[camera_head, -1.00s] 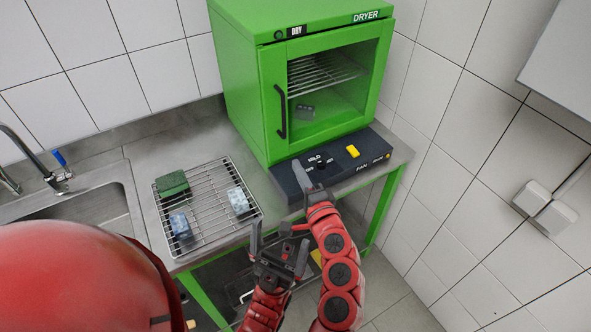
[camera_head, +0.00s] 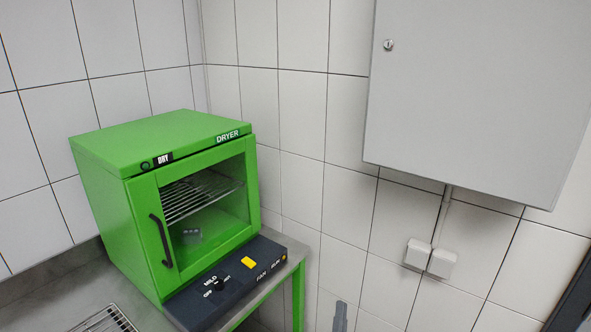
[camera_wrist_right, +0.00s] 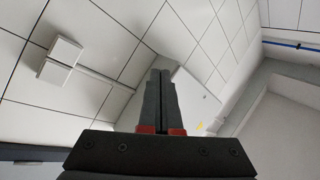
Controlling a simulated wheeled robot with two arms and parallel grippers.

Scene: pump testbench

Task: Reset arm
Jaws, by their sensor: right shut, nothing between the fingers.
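My right gripper (camera_head: 340,316) shows only as a narrow grey tip at the bottom edge of the head view, in front of the tiled wall and to the right of the green dryer (camera_head: 190,160). In the right wrist view my right gripper (camera_wrist_right: 160,73) has its dark fingers together, with nothing between them. It points towards the white tiled wall and is apart from any object. My left gripper is not in view.
The dryer's door is closed, with a rack and a small dark item behind its glass. A dark control panel (camera_head: 205,303) with a yellow button lies in front. A grey wall cabinet (camera_head: 470,90) hangs at upper right, above white wall boxes (camera_head: 430,258).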

